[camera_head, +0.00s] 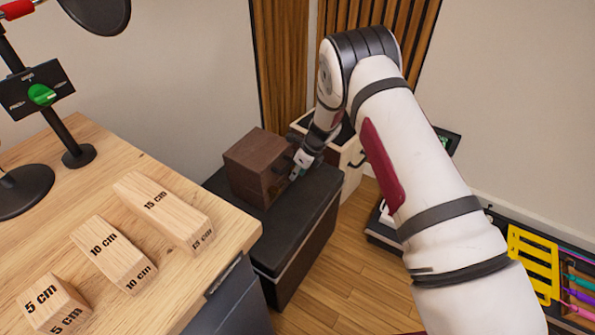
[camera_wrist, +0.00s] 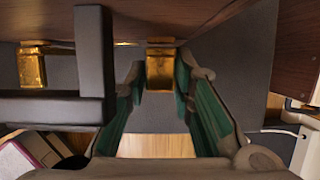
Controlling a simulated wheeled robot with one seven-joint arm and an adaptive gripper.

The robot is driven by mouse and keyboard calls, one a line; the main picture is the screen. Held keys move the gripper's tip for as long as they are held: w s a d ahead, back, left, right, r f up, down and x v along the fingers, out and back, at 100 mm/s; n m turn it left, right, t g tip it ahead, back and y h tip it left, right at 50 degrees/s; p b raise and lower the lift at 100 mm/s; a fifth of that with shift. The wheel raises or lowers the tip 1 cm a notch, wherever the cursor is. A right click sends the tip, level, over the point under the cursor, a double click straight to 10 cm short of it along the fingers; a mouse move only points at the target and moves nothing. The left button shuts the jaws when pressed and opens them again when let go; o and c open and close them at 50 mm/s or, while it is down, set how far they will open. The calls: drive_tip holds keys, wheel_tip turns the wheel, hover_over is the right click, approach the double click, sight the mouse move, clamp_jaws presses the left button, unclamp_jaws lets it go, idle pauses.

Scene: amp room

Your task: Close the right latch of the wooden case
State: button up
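The dark brown wooden case (camera_head: 257,165) sits on a black box in the head view. In the wrist view its wooden face (camera_wrist: 225,10) runs along the top. The right brass latch (camera_wrist: 160,68) hangs from it between my fingers, and a left brass latch (camera_wrist: 32,66) shows farther left. My gripper (camera_head: 295,173) is at the case's right side; in the wrist view my gripper (camera_wrist: 161,75) is open, with a green-padded finger on each side of the right latch. I cannot tell whether the fingers touch it. The latches are hidden in the head view.
A dark handle (camera_wrist: 95,70) stands out between the two latches, close to my left finger. The black box (camera_head: 300,220) supports the case. A wooden desk (camera_head: 120,275) with marked blocks is to the left. A pale crate (camera_head: 350,150) stands behind my gripper.

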drive_tip(key=shift+o, duration=0.8)
drive_tip(key=shift+r, duration=0.2)
drive_tip(key=v, duration=1.1)
drive_tip(key=shift+r, duration=0.3)
drive_tip(key=shift+s+d, duration=0.1)
